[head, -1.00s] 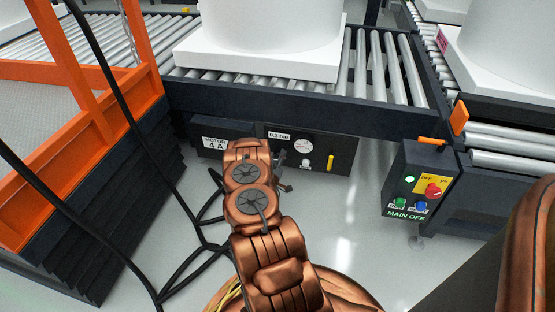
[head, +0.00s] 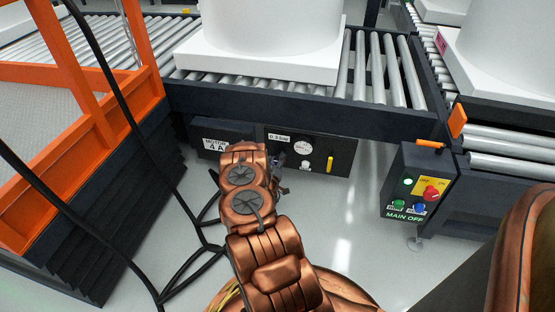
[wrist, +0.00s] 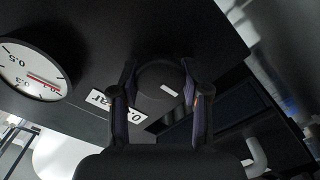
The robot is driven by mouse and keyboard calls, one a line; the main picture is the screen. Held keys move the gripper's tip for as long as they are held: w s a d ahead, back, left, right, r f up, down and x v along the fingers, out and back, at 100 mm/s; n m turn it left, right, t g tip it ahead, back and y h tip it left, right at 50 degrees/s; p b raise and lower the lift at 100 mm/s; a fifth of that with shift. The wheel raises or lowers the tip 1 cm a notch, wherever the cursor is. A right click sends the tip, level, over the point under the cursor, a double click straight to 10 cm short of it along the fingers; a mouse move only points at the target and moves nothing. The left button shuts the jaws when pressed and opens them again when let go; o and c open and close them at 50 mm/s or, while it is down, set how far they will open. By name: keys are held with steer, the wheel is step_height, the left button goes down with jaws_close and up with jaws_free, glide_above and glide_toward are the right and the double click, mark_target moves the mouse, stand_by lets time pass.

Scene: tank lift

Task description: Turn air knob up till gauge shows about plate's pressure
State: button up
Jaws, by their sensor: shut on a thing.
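The dark round air knob (wrist: 156,82) with a white mark sits between my gripper's fingers in the wrist view, and my gripper (wrist: 160,97) is shut on it. In the head view my gripper (head: 279,167) is at the black panel, hiding the knob. The white gauge (wrist: 33,70) is left of the knob in the wrist view, upside down and partly cut off. Its red needle lies by the 0.1 and 0.3 numerals; I cannot read it exactly. The gauge (head: 303,145) is too small to read in the head view. The plate (head: 279,138) reads about 0.3 bar.
A yellow lever (head: 330,164) is right of the gauge. The motor box (head: 214,142), marked 4 A, is to the left. A control box (head: 417,187) stands at right. Black cables (head: 205,245) cross the left side. The roller conveyor (head: 385,70) is above the panel.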

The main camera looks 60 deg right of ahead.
steer(key=m, duration=0.2)
steer(key=m+p, duration=0.1)
steer(key=m, duration=0.2)
steer(key=shift+s+d+r+m, duration=0.1)
steer(key=shift+d+r+m, duration=0.05)
steer(key=shift+m, duration=0.15)
steer(key=m, duration=0.5)
steer(key=shift+s+d, duration=0.1)
steer(key=shift+s, duration=0.1)
steer(key=m+b, duration=0.2)
steer(key=m, duration=0.2)
steer(key=shift+s, duration=0.1)
steer(key=m+b, duration=0.1)
steer(key=m, duration=0.1)
steer(key=shift+s+f+m+b, duration=0.1)
steer(key=shift+f+m+b, duration=0.15)
steer(key=shift+m+b, duration=0.15)
steer(key=m+b, duration=0.3)
steer(key=m, duration=0.1)
steer(key=shift+s+d, duration=0.1)
steer(key=shift+m, duration=0.3)
steer(key=o, duration=0.9)
steer(key=shift+o, duration=1.3)
steer(key=shift+w, duration=0.2)
